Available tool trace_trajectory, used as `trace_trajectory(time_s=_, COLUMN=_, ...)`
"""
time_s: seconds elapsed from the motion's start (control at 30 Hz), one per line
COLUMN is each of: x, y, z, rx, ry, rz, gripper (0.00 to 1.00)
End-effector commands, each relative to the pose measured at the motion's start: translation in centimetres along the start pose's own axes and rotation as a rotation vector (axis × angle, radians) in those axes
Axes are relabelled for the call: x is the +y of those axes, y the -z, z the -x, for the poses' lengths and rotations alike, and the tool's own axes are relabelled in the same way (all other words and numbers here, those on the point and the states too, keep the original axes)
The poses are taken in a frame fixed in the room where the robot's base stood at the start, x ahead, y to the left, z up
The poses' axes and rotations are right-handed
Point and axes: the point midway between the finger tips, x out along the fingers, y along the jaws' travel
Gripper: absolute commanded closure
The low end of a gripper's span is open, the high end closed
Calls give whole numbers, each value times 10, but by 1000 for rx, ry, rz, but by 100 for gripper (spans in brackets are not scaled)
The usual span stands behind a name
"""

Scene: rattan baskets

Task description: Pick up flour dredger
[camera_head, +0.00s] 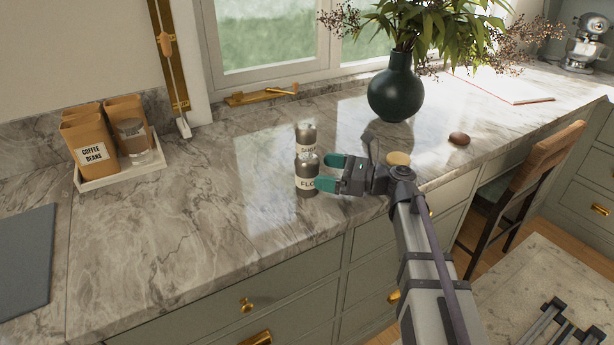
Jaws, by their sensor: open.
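The flour dredger (306,184) is a small metal shaker with a pale label reading "FLO", the rest hidden by a fingertip. It stands upright on the marble counter. A similar shaker labelled "SUGA" (305,134) stands right behind it, partly hidden. My gripper (331,173) has teal fingertips and reaches in from the right, low over the counter. Its fingers are apart and point left at the dredger. The near fingertip is at the dredger's right edge; I cannot tell whether it touches.
A white tray (92,184) with coffee bean bags and a jar stands at left. A dark green vase (395,93) with branches stands behind my gripper. A round tan object (398,158) and a brown one (459,138) lie to the right. The counter left of the dredger is clear.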

Motion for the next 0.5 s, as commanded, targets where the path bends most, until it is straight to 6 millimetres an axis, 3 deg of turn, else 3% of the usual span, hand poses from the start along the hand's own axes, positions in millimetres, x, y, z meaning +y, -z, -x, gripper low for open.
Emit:
trace_trajectory(time_s=0.13, x=0, y=0, z=-6, rx=0, ry=-1, rz=1, gripper=7)
trace_trajectory(time_s=0.37, x=-2, y=0, z=-46, rx=1, ry=-3, rz=1, gripper=7)
trace_trajectory(time_s=0.5, x=-2, y=0, z=-53, rx=1, ry=0, rz=1, gripper=7)
